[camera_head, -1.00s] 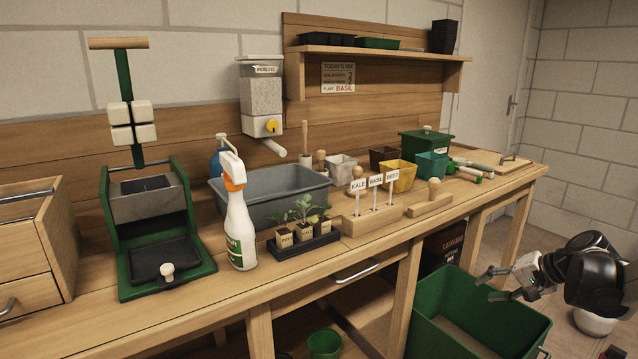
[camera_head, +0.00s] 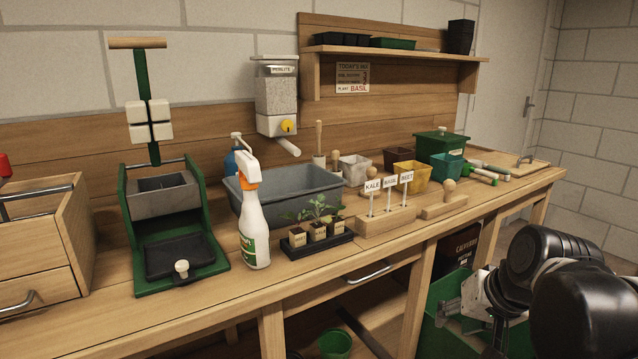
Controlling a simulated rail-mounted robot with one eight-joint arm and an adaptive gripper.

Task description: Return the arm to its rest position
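My gripper (camera_head: 456,300) is at the lower right, in front of the bench and over the green bin (camera_head: 432,335). Its fingers look apart, with nothing seen between them. My black and white arm is folded close to the camera at the right edge. It is clear of the bench top and touches nothing that I can see.
The wooden bench (camera_head: 300,275) holds a spray bottle (camera_head: 253,225), a black seedling tray (camera_head: 318,246), a label block (camera_head: 385,222), a grey tub (camera_head: 285,190) and a green press (camera_head: 140,250). A green bucket (camera_head: 335,344) stands below. Floor shows at the right.

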